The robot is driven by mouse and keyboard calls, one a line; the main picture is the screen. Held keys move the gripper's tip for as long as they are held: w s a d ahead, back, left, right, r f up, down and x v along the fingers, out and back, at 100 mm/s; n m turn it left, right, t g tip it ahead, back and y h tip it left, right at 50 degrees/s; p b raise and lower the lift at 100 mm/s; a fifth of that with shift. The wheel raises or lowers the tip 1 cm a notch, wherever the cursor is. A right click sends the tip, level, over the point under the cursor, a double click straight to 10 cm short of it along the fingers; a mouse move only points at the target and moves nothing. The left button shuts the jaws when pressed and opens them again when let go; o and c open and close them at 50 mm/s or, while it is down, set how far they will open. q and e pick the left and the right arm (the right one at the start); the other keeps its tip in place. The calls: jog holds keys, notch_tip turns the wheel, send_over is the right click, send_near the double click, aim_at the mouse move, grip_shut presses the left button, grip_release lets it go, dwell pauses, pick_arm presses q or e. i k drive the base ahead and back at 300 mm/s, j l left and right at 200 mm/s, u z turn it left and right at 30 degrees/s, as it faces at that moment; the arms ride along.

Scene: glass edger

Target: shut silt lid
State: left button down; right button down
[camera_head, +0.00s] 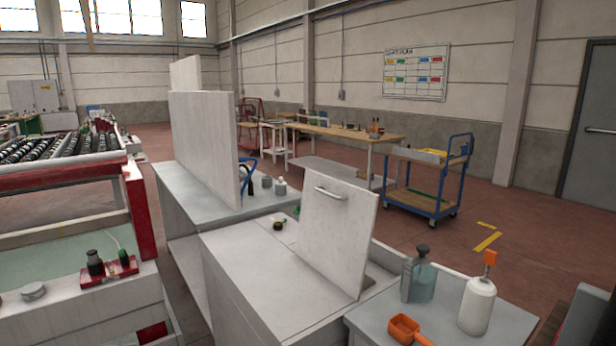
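A light grey lid with a metal bar handle (328,192) stands raised and tilted slightly back on a low grey cabinet (245,280); I take this panel to be the silt lid (335,245). The lid stands open, and a dark gap shows at its lower right edge. What lies behind it is mostly hidden. Neither of my grippers is in view.
Taller upright panels (203,145) stand behind the cabinet. A blue cart (425,190) stands farther back on open floor.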

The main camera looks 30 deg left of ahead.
aim_at(337, 221)
jog(key=i+j, duration=0.1)
jog(key=j, duration=0.35)
jog(key=i+j, duration=0.1)
jog(key=j, duration=0.35)
jog(key=i+j, duration=0.1)
jog(key=j, duration=0.3)
jog(key=i+j+z, duration=0.1)
jog(key=j, duration=0.35)
